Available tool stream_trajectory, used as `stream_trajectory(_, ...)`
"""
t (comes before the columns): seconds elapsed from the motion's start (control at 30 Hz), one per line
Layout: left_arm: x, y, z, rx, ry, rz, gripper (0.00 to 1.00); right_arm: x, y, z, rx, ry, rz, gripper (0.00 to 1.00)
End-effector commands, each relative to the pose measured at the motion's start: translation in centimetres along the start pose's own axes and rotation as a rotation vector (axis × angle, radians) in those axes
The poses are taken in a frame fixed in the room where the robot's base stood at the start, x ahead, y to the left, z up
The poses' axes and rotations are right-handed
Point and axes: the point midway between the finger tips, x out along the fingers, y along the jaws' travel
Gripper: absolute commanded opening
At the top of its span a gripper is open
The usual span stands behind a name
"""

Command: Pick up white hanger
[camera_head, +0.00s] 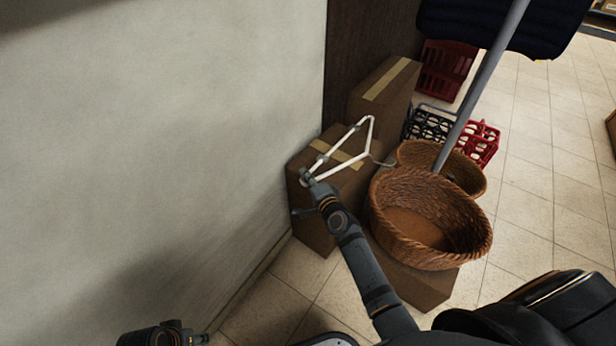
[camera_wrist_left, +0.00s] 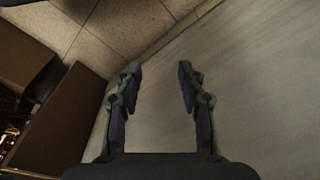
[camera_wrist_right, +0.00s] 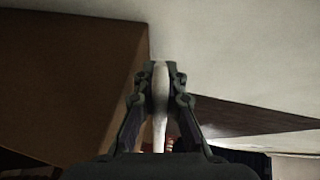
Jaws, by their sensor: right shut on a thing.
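The white hanger (camera_head: 341,140) is a thin triangular frame with a hook pointing right, seen above a cardboard box in the head view. My right gripper (camera_head: 307,179) is shut on one corner of it. In the right wrist view, a white piece of the hanger (camera_wrist_right: 160,92) is pinched between the fingers. My left gripper (camera_wrist_left: 157,75) is open and empty in the left wrist view, facing the wall and floor. In the head view only part of my left arm shows at the bottom edge.
A pale wall (camera_head: 160,130) fills the left. Cardboard boxes (camera_head: 312,228) stand by it. Wicker baskets (camera_head: 390,240) sit to the right, with a grey pole (camera_head: 484,85) rising by them. Red crates (camera_head: 440,68) stand behind. Tiled floor (camera_head: 545,200) is open at the right.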

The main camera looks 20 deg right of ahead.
Motion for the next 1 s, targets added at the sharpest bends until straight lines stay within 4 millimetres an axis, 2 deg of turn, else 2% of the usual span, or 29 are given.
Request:
stream_trajectory(0.03, -1.8, -0.3, -0.3, 0.000, -0.031, -0.013, 0.40, -1.3, -1.4, 0.0, 0.000, -0.001, 0.004, 0.00)
stream_trajectory(0.07, -2.5, -0.5, -0.2, -0.001, -0.057, -0.022, 0.40, -1.9, -2.0, 0.1, 0.001, -0.001, 0.005, 0.00)
stream_trajectory(0.1, -1.9, -0.8, 0.0, -0.005, -0.081, -0.031, 0.40, -2.4, -2.2, 0.1, 0.001, -0.002, 0.004, 0.00)
stream_trajectory(0.27, 3.3, -2.0, 0.7, -0.015, -0.075, -0.048, 0.40, -4.0, -3.4, 0.2, 0.002, -0.003, 0.005, 0.00)
stream_trajectory(0.43, 8.2, -3.3, 2.2, -0.022, -0.064, -0.071, 0.40, -6.2, -5.3, 0.3, 0.002, -0.002, 0.006, 0.00)
stream_trajectory(0.53, 10.0, -3.9, 3.0, -0.022, -0.058, -0.080, 0.40, -9.6, -5.7, 0.8, 0.004, -0.002, 0.009, 0.00)
stream_trajectory(0.73, 11.3, -4.2, 3.7, -0.022, -0.053, -0.085, 0.40, -13.6, -6.6, 1.3, 0.004, -0.003, 0.007, 0.00)
stream_trajectory(0.83, 11.3, -4.2, 3.7, -0.022, -0.053, -0.085, 0.40, -14.7, -6.8, 1.4, 0.002, -0.003, 0.006, 0.00)
stream_trajectory(1.0, 11.3, -4.2, 3.7, -0.022, -0.053, -0.085, 0.40, -15.3, -7.0, 1.5, 0.002, -0.003, 0.006, 0.00)
